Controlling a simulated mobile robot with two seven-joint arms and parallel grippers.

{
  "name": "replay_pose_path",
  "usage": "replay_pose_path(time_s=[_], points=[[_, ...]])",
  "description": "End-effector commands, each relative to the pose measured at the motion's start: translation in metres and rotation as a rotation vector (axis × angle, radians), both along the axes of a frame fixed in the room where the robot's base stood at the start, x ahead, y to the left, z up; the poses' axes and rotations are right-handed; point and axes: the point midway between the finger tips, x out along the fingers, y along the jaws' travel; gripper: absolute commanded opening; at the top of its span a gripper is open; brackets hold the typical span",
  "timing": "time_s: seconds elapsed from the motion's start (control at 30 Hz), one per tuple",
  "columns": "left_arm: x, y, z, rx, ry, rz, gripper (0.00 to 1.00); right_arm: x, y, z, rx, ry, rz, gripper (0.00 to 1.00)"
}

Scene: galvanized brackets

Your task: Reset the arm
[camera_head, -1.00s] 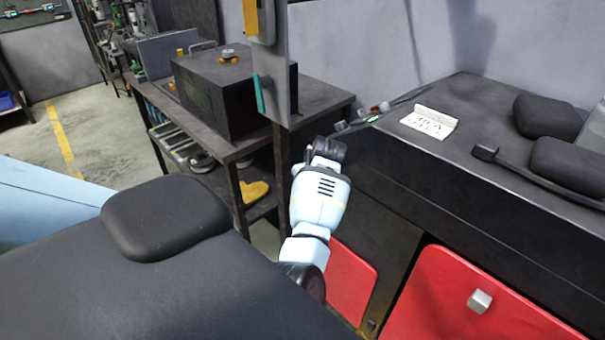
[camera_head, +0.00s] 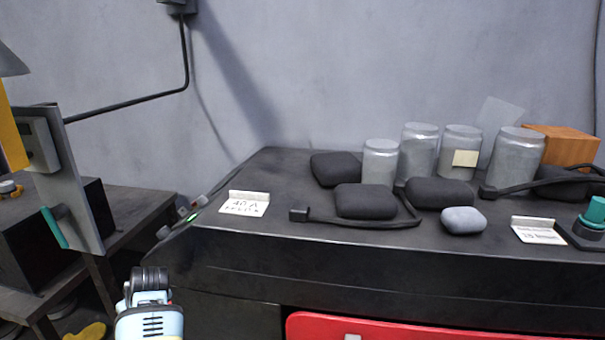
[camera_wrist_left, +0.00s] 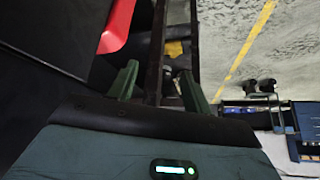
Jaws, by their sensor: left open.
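One of my arms (camera_head: 150,318), white and pale blue with a dark joint on top, shows at the bottom left of the head view, in front of the bench's left end. Its gripper cannot be made out there. In the left wrist view my left gripper (camera_wrist_left: 158,88) is open, its two dark green fingers apart with nothing between them. Beyond the fingers are a dark table leg and the floor. My right gripper is in neither view.
A black bench (camera_head: 400,255) holds dark pouches (camera_head: 366,201), grey jars (camera_head: 417,150), a cable and a label card (camera_head: 245,203). A red drawer front (camera_head: 420,328) is below. A dark side table (camera_head: 130,215) stands left. Floor with a yellow line (camera_wrist_left: 245,45) is open.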

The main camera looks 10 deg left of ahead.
Motion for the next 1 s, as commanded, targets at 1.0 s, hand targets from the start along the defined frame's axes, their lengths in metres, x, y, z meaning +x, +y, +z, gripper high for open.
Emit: replay_pose_path(time_s=[1.0], points=[[-0.274,-0.218,-0.174,0.121,-0.194,-1.166,0.49,-0.026,-0.01,-0.026,-0.022,0.062,0.008,0.31]])
